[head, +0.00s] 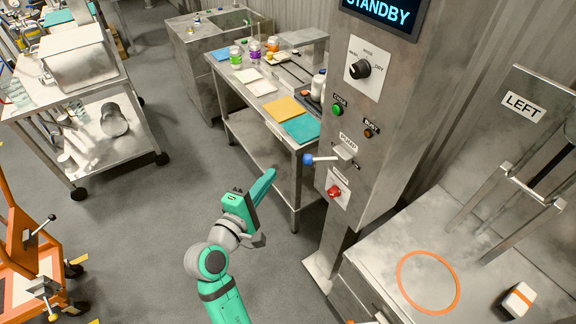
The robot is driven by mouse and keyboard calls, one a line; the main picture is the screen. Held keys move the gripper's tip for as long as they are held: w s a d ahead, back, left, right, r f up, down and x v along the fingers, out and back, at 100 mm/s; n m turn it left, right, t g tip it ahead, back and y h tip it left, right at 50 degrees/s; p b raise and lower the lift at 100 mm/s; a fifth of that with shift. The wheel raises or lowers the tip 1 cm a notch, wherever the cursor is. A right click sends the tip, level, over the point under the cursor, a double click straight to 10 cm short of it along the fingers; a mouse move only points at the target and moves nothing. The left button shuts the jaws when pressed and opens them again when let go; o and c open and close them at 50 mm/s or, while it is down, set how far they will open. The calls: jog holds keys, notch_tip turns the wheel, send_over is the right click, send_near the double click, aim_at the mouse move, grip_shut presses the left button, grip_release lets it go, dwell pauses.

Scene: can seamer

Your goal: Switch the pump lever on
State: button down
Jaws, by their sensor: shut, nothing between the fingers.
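The pump lever is a short metal lever with a blue knob (308,159) at its left end. It sticks out to the left from under the PUMP label (348,142) on the grey control column (385,130). An ON marking seems to sit to the right of its pivot, but the small text is hard to read. My gripper (268,178), green and grey, is in the lower middle, to the left of and a little below the knob. Its fingers are together and empty, pointing up and right toward the column. A gap shows between fingertips and knob.
A green button (337,110), a dark orange lamp (368,133), a red button (334,191) and a mode dial (361,69) sit on the column. The display (382,14) reads STANDBY. A steel table (281,158) with coloured cloths stands behind. Open floor lies left of my arm.

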aim_at(322, 159)
jog(key=r+x, duration=0.1)
jog(key=x, duration=0.9)
jog(key=shift+s+d+f, duration=0.15)
jog(key=shift+s+d, duration=1.2)
jog(key=shift+d, duration=0.1)
jog(key=shift+s+y, duration=0.1)
jog(key=shift+y, duration=0.2)
